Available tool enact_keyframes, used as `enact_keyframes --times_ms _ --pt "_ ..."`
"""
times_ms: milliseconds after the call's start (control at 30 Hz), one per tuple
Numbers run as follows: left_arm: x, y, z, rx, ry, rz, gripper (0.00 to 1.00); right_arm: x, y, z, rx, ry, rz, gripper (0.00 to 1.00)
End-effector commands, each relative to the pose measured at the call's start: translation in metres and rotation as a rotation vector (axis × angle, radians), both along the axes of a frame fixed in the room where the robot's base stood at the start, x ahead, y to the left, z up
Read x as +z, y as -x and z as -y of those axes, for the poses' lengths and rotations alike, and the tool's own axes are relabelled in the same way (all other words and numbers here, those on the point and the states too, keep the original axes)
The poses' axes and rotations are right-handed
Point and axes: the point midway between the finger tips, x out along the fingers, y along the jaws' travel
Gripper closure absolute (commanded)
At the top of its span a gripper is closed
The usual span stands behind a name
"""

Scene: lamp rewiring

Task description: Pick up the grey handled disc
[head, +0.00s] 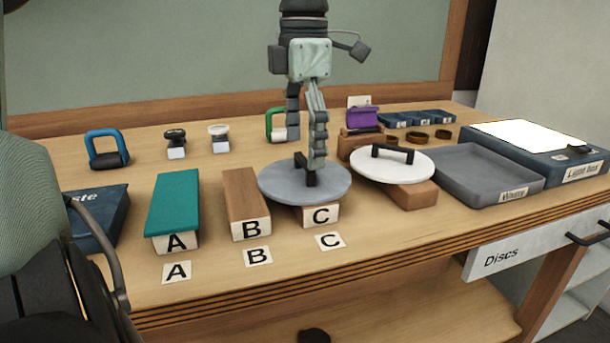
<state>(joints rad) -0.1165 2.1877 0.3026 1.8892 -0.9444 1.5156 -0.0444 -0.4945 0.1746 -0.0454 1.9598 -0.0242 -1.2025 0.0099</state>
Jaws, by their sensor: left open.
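The grey disc (274,188) lies flat on top of the wooden block marked C (320,216) and overhangs it. Its black handle (304,177) stands up at the disc's middle. My left gripper (305,153) comes down from above with its fingers pointing at the handle. It is open, one finger at the far left of the handle and one at its right. The right finger overlaps the handle's right side. I cannot tell whether either finger touches it. My right gripper is not in view.
A white disc with a black handle (370,165) sits close on the right. Block B (245,200) and teal-topped block A (174,205) stand left. A grey tray (480,175) and light box (560,160) are at the right. The bench's front strip is mostly clear.

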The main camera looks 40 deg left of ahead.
Motion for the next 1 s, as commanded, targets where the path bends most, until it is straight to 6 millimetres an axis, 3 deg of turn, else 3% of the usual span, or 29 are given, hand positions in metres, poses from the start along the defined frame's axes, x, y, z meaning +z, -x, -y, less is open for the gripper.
enact_keyframes --times_ms 167,400,867,1000 --pt "-0.026 0.0 0.001 0.0 0.004 -0.001 0.1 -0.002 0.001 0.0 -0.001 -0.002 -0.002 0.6" --pt "-0.028 0.0 0.0 0.0 0.002 0.0 0.1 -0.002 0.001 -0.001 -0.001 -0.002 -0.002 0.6" --pt "-0.028 0.0 0.0 -0.001 0.002 0.0 0.67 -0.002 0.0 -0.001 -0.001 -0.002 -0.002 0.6" --pt "-0.028 -0.001 0.001 -0.001 0.003 0.001 0.7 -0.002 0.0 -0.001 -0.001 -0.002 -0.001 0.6"
